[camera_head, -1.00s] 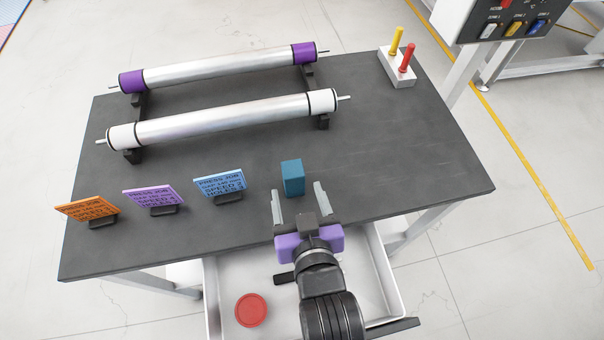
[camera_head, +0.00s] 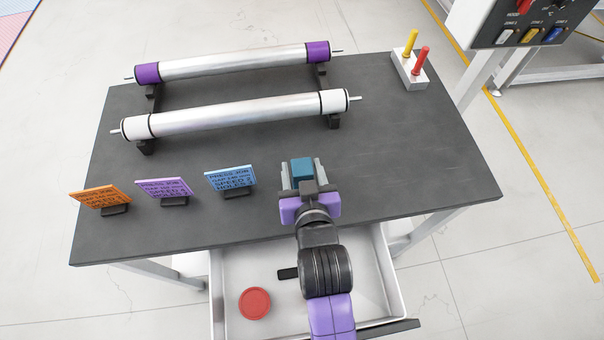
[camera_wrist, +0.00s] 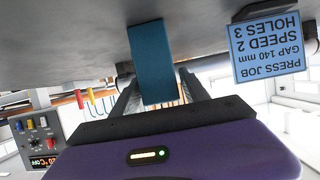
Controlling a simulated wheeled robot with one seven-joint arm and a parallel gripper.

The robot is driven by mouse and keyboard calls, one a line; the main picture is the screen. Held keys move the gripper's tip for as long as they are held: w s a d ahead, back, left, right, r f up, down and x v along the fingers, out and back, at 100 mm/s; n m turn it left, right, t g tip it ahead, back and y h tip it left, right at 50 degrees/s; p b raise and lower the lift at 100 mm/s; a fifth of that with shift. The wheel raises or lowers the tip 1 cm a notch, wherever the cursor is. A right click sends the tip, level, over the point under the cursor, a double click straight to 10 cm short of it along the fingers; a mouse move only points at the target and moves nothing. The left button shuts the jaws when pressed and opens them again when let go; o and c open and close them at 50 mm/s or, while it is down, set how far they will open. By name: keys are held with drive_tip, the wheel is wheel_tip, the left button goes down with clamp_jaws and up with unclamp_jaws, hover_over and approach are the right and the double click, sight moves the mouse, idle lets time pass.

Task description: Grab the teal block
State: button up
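The teal block (camera_head: 302,168) stands upright on the dark table, to the right of the blue card. My gripper (camera_head: 301,168) reaches in from the table's front edge, with one finger on each side of the block. In the wrist view the teal block (camera_wrist: 153,60) lies between the two fingers (camera_wrist: 158,88), with narrow gaps seeming to show on both sides. The fingers look open around it, not clamped. The block's lower front is hidden by my gripper in the head view.
Blue (camera_head: 230,180), purple (camera_head: 164,190) and orange (camera_head: 100,198) cards stand to the left. Two rollers (camera_head: 235,113) lie on stands behind. A white holder (camera_head: 409,72) with yellow and red pegs is at the back right. An open drawer (camera_head: 228,300) holds a red disc (camera_head: 255,303).

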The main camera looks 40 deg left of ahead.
clamp_jaws()
drive_tip(key=shift+r, duration=0.15)
